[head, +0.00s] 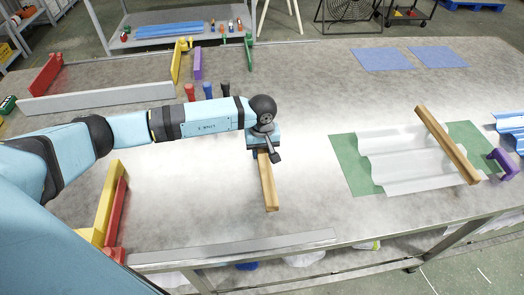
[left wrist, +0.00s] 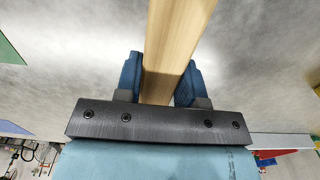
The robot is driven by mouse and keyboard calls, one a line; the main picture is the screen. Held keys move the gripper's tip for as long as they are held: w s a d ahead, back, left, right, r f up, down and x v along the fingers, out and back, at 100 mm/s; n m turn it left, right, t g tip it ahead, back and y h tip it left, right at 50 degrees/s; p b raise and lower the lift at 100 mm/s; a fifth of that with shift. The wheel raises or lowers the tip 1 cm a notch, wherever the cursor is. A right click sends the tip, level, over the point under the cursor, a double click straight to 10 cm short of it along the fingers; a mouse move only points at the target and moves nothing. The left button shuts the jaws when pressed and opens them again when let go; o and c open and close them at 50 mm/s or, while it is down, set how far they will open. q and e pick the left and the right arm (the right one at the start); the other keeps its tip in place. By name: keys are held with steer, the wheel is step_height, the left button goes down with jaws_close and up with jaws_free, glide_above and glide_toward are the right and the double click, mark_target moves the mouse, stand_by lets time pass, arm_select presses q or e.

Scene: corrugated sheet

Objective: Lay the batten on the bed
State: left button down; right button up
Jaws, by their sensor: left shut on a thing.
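My left gripper (head: 263,150) is over the middle of the table, its fingers pointing down. It is shut on a wooden batten (head: 268,187). In the left wrist view the batten (left wrist: 176,40) runs between the two blue fingers and on past them. In the head view the gripper hides one end of it. A second wooden batten (head: 447,143) lies slanted across the right part of a pale, see-through corrugated sheet (head: 400,160), which rests on a green mat (head: 350,170). I cannot tell which of these is called the bed. My right gripper does not show.
Red, blue and black-handled tools (head: 207,90) stand behind my left arm. A purple bracket (head: 503,163) and blue corrugated sheets (head: 510,128) are at the right. Two blue squares (head: 383,59) lie at the back. A grey bar (head: 235,247) lies along the front edge. Bare tabletop separates gripper and green mat.

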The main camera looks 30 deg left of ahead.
arm_select(q)
step_height(320, 180, down, 2)
steer(key=shift+b, duration=0.8)
step_height(320, 180, down, 4)
steer(key=b, duration=0.3)
steer(key=shift+r, duration=0.25)
step_height(320, 180, down, 3)
steer(key=b, duration=0.2)
steer(key=shift+r+b, duration=0.1)
steer(key=shift+b, duration=0.2)
steer(key=shift+f+b, duration=0.45)
steer(key=shift+f, duration=0.25)
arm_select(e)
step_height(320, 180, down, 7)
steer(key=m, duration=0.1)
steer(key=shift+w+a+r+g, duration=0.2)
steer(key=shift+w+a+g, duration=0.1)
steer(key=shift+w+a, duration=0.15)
